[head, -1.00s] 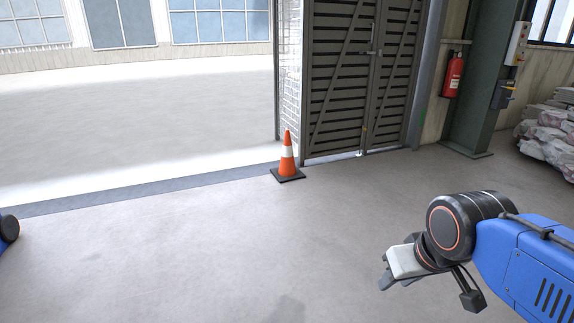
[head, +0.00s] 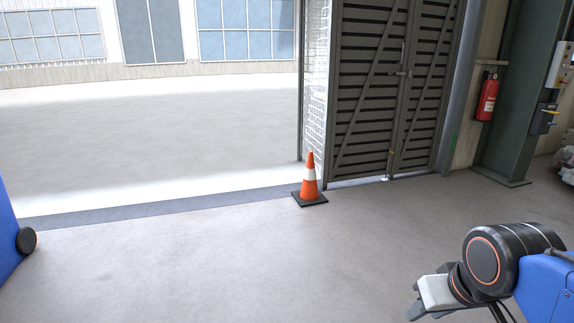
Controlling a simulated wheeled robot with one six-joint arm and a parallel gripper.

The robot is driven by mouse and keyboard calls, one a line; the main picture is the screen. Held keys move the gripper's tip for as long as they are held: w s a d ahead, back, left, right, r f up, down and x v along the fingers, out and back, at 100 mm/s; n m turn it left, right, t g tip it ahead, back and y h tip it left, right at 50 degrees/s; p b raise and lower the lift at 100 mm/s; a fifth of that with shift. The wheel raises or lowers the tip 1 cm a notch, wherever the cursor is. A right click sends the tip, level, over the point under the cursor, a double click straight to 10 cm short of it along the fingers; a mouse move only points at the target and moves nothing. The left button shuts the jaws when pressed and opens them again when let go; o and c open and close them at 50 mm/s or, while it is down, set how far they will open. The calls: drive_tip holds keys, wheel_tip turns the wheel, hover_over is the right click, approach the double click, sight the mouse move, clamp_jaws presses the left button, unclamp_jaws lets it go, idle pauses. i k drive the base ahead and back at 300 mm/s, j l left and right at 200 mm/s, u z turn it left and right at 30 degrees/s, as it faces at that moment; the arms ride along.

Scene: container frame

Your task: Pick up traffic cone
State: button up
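An orange traffic cone (head: 309,184) with a white band and a black square base stands upright on the floor. It is by the corner of the doorway, in front of the white brick edge. My gripper (head: 414,310) is at the lower right, well apart from the cone and nearer to the camera. Its fingers are small and partly cut off by the bottom edge, so I cannot tell whether they are open or shut. Nothing shows held in it.
Dark slatted doors (head: 392,95) stand behind and right of the cone. A red fire extinguisher (head: 487,97) hangs near a green column (head: 519,100). A blue object with a black round part (head: 27,240) is at the left edge. The grey floor (head: 210,265) before the cone is clear.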

sight(310, 195)
drive_tip(key=i, duration=2.3)
drive_tip(key=i+j+z, duration=0.1)
drive_tip(key=i, duration=1.05)
drive_tip(key=i+j, duration=0.1)
drive_tip(key=i, duration=1.05)
